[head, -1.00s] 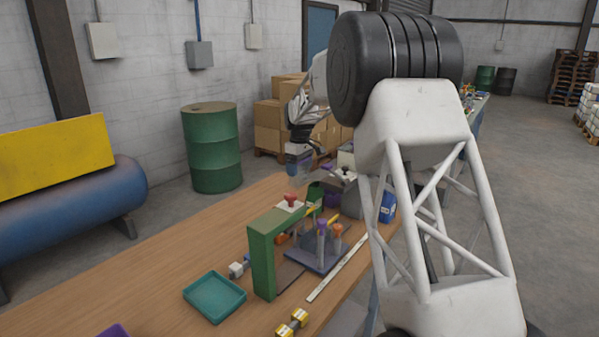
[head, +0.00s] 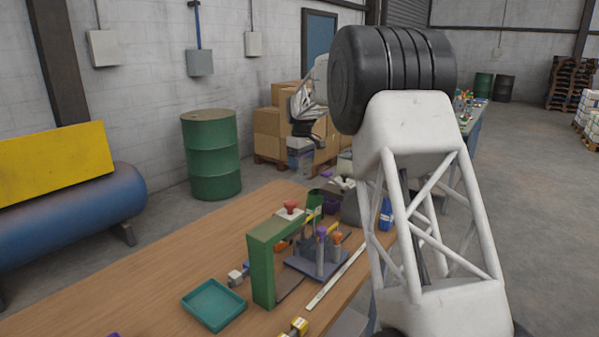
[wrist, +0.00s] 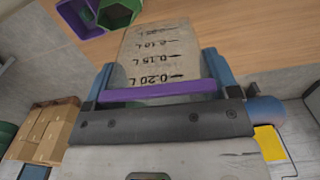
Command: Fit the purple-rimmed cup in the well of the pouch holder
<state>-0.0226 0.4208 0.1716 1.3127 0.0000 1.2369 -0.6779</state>
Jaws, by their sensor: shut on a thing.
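The purple-rimmed cup is clear with dark volume marks. In the wrist view my gripper (wrist: 155,92) has its blue fingers on both sides of the cup (wrist: 160,50), near its purple rim. In the head view my gripper (head: 304,135) holds the cup (head: 300,155) in the air above the far part of the bench; the cup looks small there. A green hexagonal container (wrist: 118,12) and a purple bin (wrist: 78,16) show at the wrist view's top edge. I cannot tell for sure which item is the pouch holder, and its well is not clearly seen.
On the bench (head: 165,275) stand a green arch frame (head: 262,270), a teal tray (head: 213,305), a rack of tools (head: 318,264) and a blue can (head: 386,215). A green drum (head: 211,155) and cartons (head: 270,130) stand behind. The bench's left part is mostly clear.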

